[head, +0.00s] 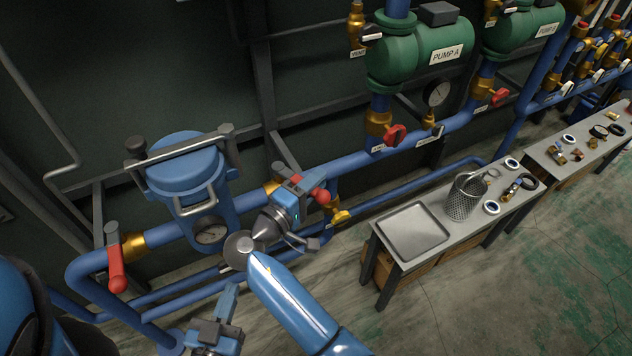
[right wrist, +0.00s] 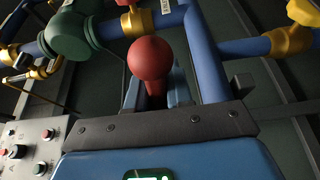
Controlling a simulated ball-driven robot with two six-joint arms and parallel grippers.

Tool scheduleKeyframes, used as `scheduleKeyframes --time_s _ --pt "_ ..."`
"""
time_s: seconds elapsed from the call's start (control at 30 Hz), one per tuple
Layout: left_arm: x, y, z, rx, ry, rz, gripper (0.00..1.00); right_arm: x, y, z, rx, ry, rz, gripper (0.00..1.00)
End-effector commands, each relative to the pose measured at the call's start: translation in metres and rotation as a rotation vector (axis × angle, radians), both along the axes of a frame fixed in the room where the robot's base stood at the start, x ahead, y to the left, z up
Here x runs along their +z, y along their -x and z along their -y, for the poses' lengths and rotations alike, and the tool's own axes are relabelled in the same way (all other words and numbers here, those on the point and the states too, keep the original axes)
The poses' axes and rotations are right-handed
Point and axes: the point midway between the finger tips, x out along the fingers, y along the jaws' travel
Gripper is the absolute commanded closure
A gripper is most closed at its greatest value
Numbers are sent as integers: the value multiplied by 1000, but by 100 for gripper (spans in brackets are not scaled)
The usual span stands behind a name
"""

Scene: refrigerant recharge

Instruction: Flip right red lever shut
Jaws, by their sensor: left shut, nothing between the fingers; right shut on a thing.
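The right red lever (head: 321,196) shows a round red knob beside my right gripper (head: 298,184), on the blue pipe right of the blue vessel. In the right wrist view the red knob (right wrist: 150,58) stands up between the fingers of my right gripper (right wrist: 153,92), which is shut on the lever's stem. The lever's pivot and valve body are mostly hidden by the gripper. The left red lever (head: 117,270) hangs down at the brass valve left of the vessel. My left gripper (head: 229,296) is shut and empty, low in front of the pipes.
The blue vessel (head: 185,175) with a gauge stands between the two valves. A bench (head: 395,247) with a tray (head: 412,229) and mesh basket (head: 466,198) is at right. Green Pump A (head: 415,52) and blue pipes line the wall. Open floor lies in front.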

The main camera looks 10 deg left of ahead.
Motion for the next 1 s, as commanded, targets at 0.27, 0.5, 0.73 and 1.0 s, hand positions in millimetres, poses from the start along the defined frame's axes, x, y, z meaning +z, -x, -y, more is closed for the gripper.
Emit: scheduleKeyframes --time_s 0.27,0.5,0.73,1.0 --pt "-2 0 0 0 0 0 100 -1 2 -1 -39 1 -3 100" --pt "-2 0 0 0 0 0 100 -1 2 -1 -40 1 -3 100" --pt "-2 0 0 0 0 0 100 -1 1 -1 -39 1 -2 58" --pt "-2 0 0 0 0 0 100 0 1 -1 -40 0 -1 58"
